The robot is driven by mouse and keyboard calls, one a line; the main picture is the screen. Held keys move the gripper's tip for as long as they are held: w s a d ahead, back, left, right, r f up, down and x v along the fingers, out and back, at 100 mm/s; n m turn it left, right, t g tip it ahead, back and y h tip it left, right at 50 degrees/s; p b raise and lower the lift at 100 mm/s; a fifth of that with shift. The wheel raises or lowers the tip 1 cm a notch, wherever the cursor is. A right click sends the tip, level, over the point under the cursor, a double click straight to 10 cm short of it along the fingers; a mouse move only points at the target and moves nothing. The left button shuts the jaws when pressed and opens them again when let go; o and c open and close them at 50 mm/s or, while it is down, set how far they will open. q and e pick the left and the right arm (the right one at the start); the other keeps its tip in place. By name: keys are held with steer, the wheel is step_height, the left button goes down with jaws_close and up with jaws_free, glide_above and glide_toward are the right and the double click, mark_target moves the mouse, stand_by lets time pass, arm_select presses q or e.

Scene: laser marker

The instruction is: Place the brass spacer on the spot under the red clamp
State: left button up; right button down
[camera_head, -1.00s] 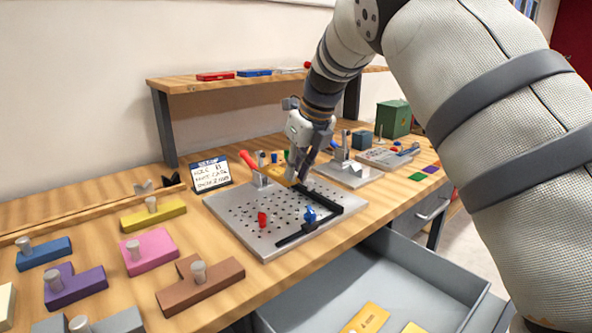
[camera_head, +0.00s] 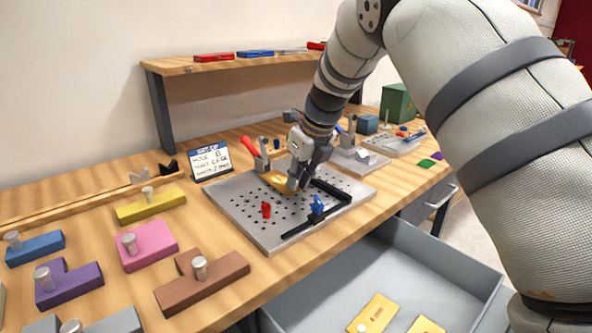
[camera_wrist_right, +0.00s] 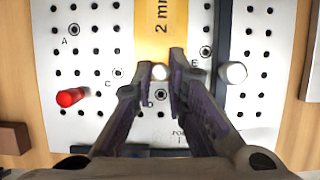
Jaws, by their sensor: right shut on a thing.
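The brass spacer (camera_head: 283,183), a flat yellow plate, is low over the perforated metal plate (camera_head: 232,204), beside the red-handled clamp (camera_head: 255,155). I cannot tell whether it touches the plate. My right gripper (camera_head: 297,183) is shut on its small knob. In the right wrist view the spacer (camera_wrist_right: 160,28), marked "2 mm", extends up from the fingertips (camera_wrist_right: 161,76), with the knob between them. The spot under the clamp is hidden in the head view. My left gripper is not in view.
A black L-shaped fence (camera_head: 330,205) with a blue knob and a red peg (camera_head: 266,209) are on the plate. A card (camera_head: 209,161) stands behind. Coloured blocks (camera_head: 150,245) lie left. The open drawer (camera_head: 420,275) in front holds other brass spacers (camera_head: 373,314).

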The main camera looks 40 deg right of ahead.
steer(key=shift+f, duration=0.45)
stand_by(0.4)
steer(key=c, duration=1.5)
jaws_free()
